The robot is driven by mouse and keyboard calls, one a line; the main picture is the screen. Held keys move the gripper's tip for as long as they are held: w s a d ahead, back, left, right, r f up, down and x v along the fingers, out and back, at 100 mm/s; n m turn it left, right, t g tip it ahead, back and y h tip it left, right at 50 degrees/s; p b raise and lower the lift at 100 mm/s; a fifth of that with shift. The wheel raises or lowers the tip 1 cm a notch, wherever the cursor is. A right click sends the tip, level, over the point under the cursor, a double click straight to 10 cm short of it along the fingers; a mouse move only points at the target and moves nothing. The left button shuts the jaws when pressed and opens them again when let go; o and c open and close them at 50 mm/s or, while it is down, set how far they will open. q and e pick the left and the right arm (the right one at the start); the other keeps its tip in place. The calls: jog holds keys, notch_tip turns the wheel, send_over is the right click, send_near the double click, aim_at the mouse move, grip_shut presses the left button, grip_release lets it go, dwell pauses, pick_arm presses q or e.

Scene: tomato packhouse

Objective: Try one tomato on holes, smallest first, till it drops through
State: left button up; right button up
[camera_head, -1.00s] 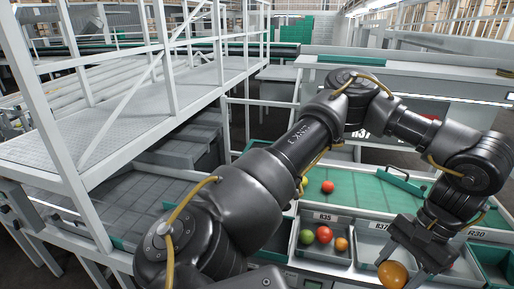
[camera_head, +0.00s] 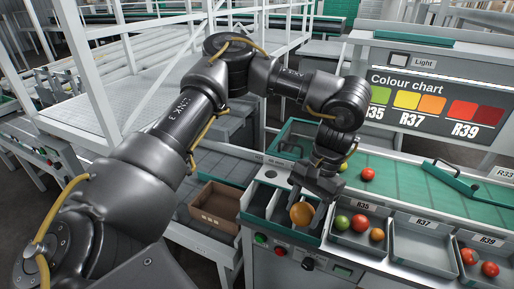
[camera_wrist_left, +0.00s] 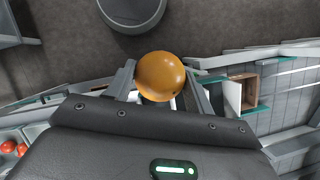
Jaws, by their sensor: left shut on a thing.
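An orange tomato (camera_head: 301,214) is held between the fingers of my left gripper (camera_head: 306,206), which is shut on it. It also shows in the wrist view (camera_wrist_left: 160,76), between the two fingertips. In the head view the tomato is in front of a grey divided unit (camera_head: 256,212) with dark openings, left of the R35 tray. The gripper hides part of this unit. I cannot tell whether the tomato touches it, and the hole sizes are not readable. My right gripper is not in view.
The R35 tray (camera_head: 383,252) holds a green, a red and an orange tomato. The R37 tray (camera_head: 421,244) looks empty; the R39 tray holds red tomatoes. A red tomato (camera_head: 368,174) lies on the green belt (camera_head: 400,181). A brown box (camera_head: 214,207) stands left. A colour chart (camera_head: 425,103) stands behind.

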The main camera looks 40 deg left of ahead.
pick_arm(q)
jog(key=w+a+f+m+t+y+p, duration=0.25)
jog(key=w+a+m+t+y, duration=0.2)
jog(key=w+m, duration=0.95)
jog(key=w+a+f+m+t+h+p, duration=0.1)
jog(key=a+m+t+h+p, duration=0.2)
jog(key=a+m, duration=1.5)
jog(key=shift+w+a+t, duration=0.3)
jog(key=shift+a+t, duration=0.2)
jog(key=shift+t, duration=0.15)
jog(key=shift+f+h, duration=0.1)
jog(key=shift+h, duration=0.15)
notch_tip(320, 180, down, 6)
jog(key=b, duration=0.5)
jog(key=shift+f, duration=0.2)
jog(key=shift+w, duration=0.2)
